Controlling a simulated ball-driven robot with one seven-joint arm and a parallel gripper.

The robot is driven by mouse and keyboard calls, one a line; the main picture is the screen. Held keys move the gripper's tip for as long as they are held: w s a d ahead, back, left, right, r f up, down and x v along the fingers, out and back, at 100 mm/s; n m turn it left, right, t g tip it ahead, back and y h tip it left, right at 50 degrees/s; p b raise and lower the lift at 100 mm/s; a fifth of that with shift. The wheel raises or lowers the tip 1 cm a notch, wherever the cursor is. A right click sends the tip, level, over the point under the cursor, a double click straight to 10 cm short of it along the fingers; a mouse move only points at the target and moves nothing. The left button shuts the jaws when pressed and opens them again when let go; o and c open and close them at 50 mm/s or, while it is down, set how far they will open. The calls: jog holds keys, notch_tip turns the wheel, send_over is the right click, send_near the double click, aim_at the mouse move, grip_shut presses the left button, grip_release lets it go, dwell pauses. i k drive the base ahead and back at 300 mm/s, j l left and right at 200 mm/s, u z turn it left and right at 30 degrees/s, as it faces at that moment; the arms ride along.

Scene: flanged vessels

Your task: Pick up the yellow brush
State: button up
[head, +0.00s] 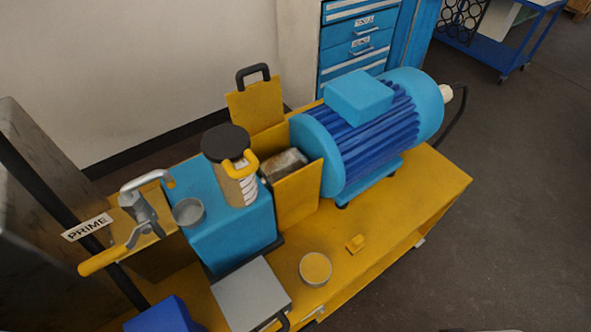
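A small yellow piece (355,243) lies on the yellow base plate (420,207), right of a round tin. It is the same colour as the plate, and it is too small to tell surely whether it is the yellow brush. No other thing is plainly a brush. My gripper does not show in the head view.
The round tin (315,269) with a yellow top stands near the plate's front edge. Behind are a blue motor (375,125), a blue pump block (228,225) with a black-capped cylinder (232,165), and an upright yellow guard (298,195). A grey lidded box (250,293) is left of the tin.

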aim_at(356, 243)
jog(key=l+u, duration=0.1)
jog(key=u, duration=0.85)
jog(key=l+u, duration=1.15)
jog(key=k+l, duration=0.1)
jog(key=l, duration=0.25)
jog(key=k+l, duration=0.1)
jog(key=l, duration=0.2)
jog(key=l+u, duration=0.1)
jog(key=l, duration=0.25)
jog(key=k, duration=0.05)
